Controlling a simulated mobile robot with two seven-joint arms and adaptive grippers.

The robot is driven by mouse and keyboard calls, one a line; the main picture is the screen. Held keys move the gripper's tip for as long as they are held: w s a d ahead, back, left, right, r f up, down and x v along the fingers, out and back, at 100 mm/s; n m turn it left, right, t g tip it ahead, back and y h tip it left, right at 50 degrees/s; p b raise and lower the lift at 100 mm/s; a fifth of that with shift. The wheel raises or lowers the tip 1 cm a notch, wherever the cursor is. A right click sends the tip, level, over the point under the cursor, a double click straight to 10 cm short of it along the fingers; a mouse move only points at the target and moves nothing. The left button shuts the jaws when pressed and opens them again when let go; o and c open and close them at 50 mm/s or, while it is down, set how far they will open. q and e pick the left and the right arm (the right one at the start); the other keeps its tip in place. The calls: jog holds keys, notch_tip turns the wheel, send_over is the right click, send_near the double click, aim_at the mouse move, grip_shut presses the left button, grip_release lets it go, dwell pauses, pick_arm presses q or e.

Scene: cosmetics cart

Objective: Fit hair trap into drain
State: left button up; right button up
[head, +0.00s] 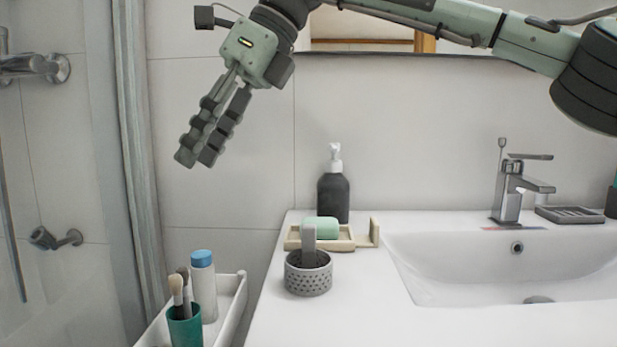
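The hair trap (308,278) is a grey perforated cup with an upright flat tab, standing on the white counter left of the basin. The drain (538,300) shows as a dark grey spot at the basin's bottom, partly cut off by the basin's front rim. My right gripper (197,160) hangs in the air at upper left, well above and left of the hair trap, with nothing visible in it. Its two dark fingers lie close together from this angle, so its opening is unclear. My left gripper is out of view.
Behind the trap are a soap dish (346,243) with green soap (322,228) and a dark pump bottle (333,195). The faucet (510,190) stands behind the basin (450,262). A cart tray (238,300) with brushes (177,289) and a blue-capped bottle (203,285) is at lower left.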

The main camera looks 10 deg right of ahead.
aim_at(309, 225)
jog(key=d+f+h, duration=0.1)
jog(key=d+h, duration=0.1)
jog(key=d, duration=0.2)
jog(key=w+d+f+n+h, duration=0.1)
jog(key=d+h, duration=0.1)
jog(key=d, duration=0.2)
jog(key=d+f+h, duration=0.1)
jog(key=d+h, duration=0.1)
jog(key=d, duration=0.3)
jog(key=shift+w+f, duration=0.2)
jog(key=shift+f, duration=0.2)
jog(key=f, duration=0.3)
jog(key=f+b, duration=0.1)
jog(key=f, duration=0.1)
jog(key=shift+s+d+f, duration=0.1)
jog(key=shift+d, duration=0.15)
jog(key=shift+f, duration=1.15)
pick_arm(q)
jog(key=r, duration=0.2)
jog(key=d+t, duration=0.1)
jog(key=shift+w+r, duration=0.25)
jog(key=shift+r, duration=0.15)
pick_arm(e)
grip_shut()
